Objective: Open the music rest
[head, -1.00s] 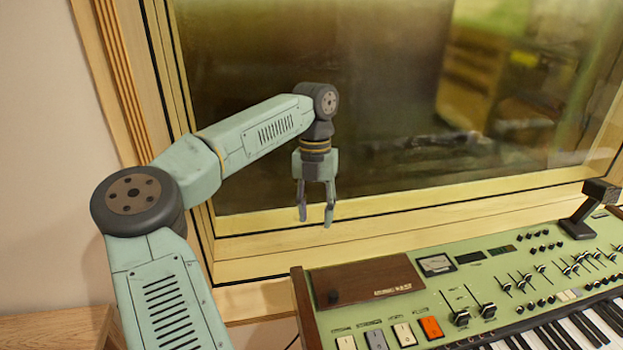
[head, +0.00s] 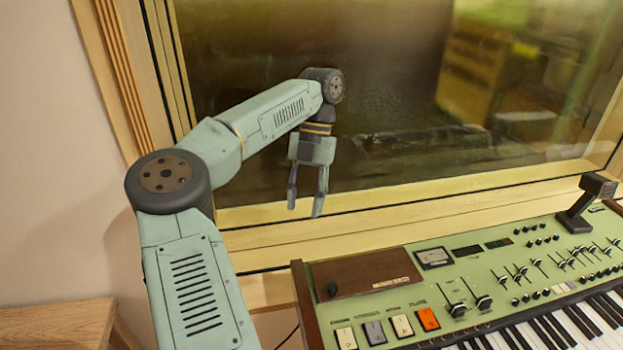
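A dark brown wooden panel (head: 366,272) lies flat on the left part of the green keyboard's top, with a small black knob at its left end and a small label at its right; it looks like the music rest, folded down. My gripper (head: 305,211) hangs in the air with its fingers pointing down, above and to the left of the panel in the head view. The fingers are apart with nothing between them. No contact with the panel shows.
The keyboard's deck (head: 480,262) carries sliders, knobs and a meter. A black bracket-like part (head: 584,205) stands up at the right. A large window (head: 400,100) with a wooden frame is behind. A wooden surface (head: 55,323) is at lower left.

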